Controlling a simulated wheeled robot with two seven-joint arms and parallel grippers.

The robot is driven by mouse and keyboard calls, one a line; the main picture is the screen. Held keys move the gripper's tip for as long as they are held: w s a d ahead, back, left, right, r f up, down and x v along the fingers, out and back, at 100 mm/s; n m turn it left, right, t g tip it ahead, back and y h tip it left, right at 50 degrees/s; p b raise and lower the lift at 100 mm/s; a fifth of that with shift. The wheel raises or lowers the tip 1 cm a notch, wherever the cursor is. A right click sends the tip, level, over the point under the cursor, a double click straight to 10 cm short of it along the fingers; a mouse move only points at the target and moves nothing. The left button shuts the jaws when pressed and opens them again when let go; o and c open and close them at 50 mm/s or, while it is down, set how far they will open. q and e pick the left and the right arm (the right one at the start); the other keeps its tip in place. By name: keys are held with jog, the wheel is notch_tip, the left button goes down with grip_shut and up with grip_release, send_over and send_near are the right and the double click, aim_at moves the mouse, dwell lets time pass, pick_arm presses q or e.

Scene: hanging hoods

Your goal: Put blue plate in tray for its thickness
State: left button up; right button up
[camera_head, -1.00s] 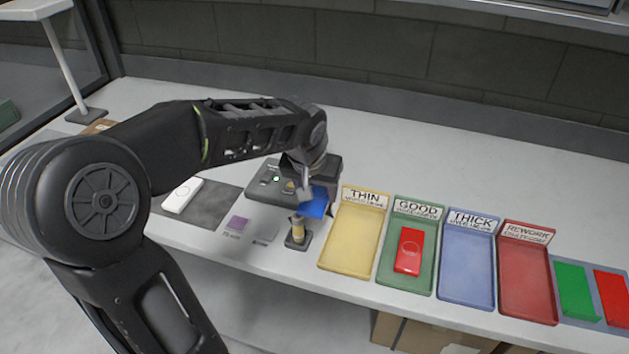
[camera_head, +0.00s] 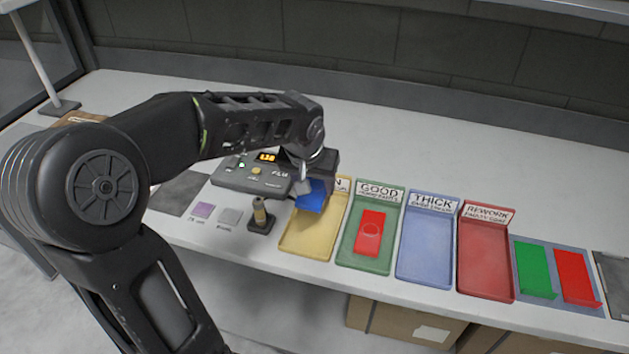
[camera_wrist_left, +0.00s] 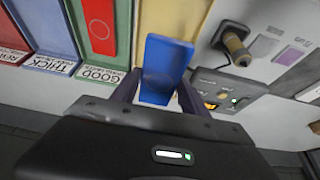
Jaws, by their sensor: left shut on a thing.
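The blue plate (camera_head: 312,196) is held in my left gripper (camera_head: 303,180), in front of the gauge box and over the upper left part of the yellow THIN tray (camera_head: 309,235). In the left wrist view the blue plate (camera_wrist_left: 166,68) stands out between the two fingers of the left gripper (camera_wrist_left: 160,92). The green GOOD tray (camera_head: 352,262) holds a red plate (camera_head: 370,232). The blue THICK tray (camera_head: 426,245) and the red REWORK tray (camera_head: 486,258) are empty. My right gripper is not in view.
The gauge box (camera_head: 250,178) has a lit orange display, its digits hard to read. A small probe on a stand (camera_head: 261,216) is in front of it. A green plate (camera_head: 535,270) and another red plate (camera_head: 576,276) lie on a grey mat at right. The bench behind the trays is clear.

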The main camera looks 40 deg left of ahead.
aim_at(309, 201)
pick_arm(q)
notch_tip(309, 201, down, 8)
jog(key=b, duration=0.6)
jog(key=shift+f, duration=0.25)
jog(key=shift+f+b, duration=0.65)
jog(key=shift+b, duration=0.05)
jog(key=shift+f+b, duration=0.6)
jog(key=shift+b, duration=0.1)
jog(key=o, duration=1.6)
jog(key=shift+v, duration=3.9)
